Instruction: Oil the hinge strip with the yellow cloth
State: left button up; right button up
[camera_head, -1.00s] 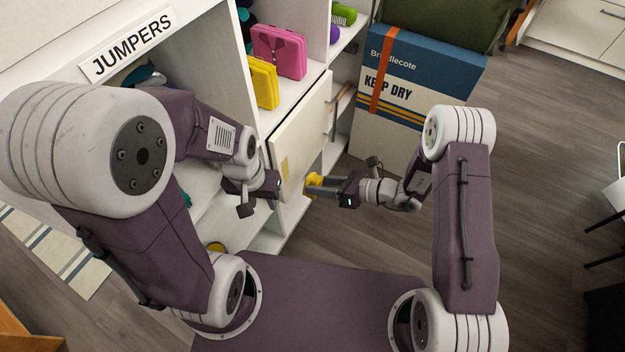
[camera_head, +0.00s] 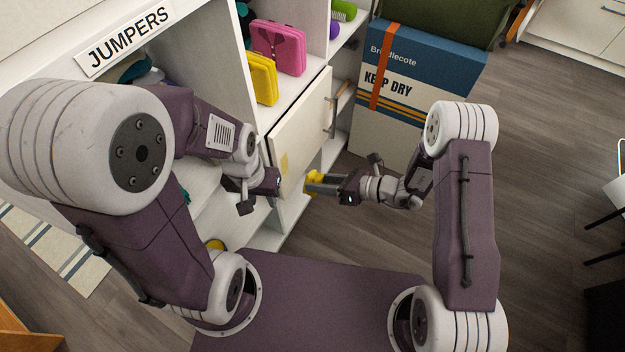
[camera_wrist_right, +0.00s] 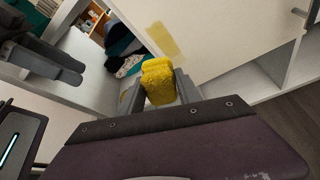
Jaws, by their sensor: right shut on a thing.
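The yellow cloth (camera_head: 313,177) is a bunched pad between the fingertips of my right gripper (camera_head: 317,184). It also shows in the right wrist view (camera_wrist_right: 158,82), where my right gripper (camera_wrist_right: 160,92) is shut on it. A pale yellow strip (camera_wrist_right: 167,41) on the white door looks like the hinge strip; it also shows in the head view (camera_head: 284,162). The cloth is just below and beside this strip in the wrist view; I cannot tell whether it touches the door. My left gripper (camera_head: 270,186) is beside the door's left edge, and its finger gap is unclear.
The white door (camera_head: 305,132) stands in front of the shelf unit. A yellow case (camera_head: 262,79) and a pink case (camera_head: 279,47) sit on the shelf above. A large blue and white box (camera_head: 418,80) stands behind my right arm.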

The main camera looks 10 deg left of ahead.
notch_tip(320, 180, down, 7)
jog(key=b, duration=0.8)
jog(key=w+a, duration=0.2)
jog(key=a, duration=0.4)
jog(key=shift+w+a+r, duration=0.2)
jog(key=shift+a+r, duration=0.05)
jog(key=shift+r, duration=0.15)
jog(key=o, duration=0.7)
grip_shut()
